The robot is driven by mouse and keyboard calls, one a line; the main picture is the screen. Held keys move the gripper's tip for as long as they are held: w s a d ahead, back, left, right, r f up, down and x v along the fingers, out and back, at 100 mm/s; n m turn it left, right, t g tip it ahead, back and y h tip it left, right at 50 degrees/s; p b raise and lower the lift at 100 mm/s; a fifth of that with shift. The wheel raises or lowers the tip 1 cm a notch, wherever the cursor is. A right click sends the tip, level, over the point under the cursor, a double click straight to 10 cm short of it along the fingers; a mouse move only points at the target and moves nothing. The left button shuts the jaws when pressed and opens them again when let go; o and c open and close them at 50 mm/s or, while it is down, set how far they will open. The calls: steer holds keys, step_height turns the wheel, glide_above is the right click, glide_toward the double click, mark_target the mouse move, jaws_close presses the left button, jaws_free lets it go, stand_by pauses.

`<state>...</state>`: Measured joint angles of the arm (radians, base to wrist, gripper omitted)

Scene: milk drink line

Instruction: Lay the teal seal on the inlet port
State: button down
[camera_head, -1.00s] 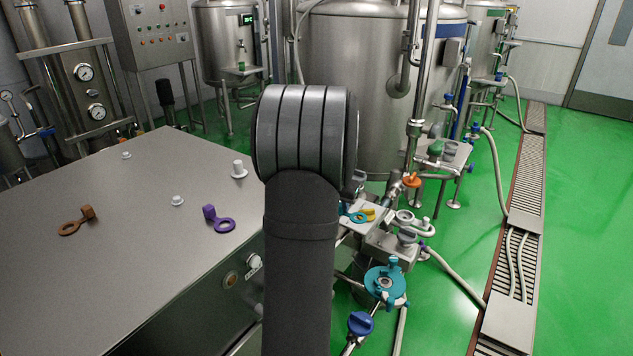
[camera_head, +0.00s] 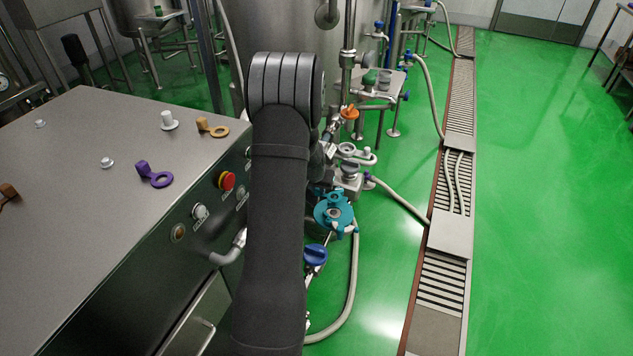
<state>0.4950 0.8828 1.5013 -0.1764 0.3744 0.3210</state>
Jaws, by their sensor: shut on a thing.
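My arm stands upright in the middle of the view and hides most of my gripper (camera_head: 319,162). Only a dark sliver of it shows past the arm's right edge; the fingertips cannot be made out. A small teal piece (camera_head: 318,189) just below that sliver looks like the teal seal at the shut jaws, mostly hidden. The round teal-rimmed fitting (camera_head: 333,212), which looks like the inlet port, stands just below and to the right. I cannot tell whether the seal touches it.
A purple seal (camera_head: 155,175) and an amber seal (camera_head: 212,128) lie on the steel table (camera_head: 90,190) at left. A blue valve knob (camera_head: 315,255) and a hose (camera_head: 352,275) are below the port. An orange valve handle (camera_head: 349,112) and steel pipework stand behind.

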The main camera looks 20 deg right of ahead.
steer(key=shift+f, duration=3.1)
steer(key=shift+f, duration=0.5)
steer(key=c, duration=1.2)
jaws_free()
steer(key=shift+c, duration=0.2)
steer(key=shift+r, duration=0.1)
steer(key=v, duration=1.7)
steer(key=shift+a, duration=0.1)
steer(key=x, duration=1.7)
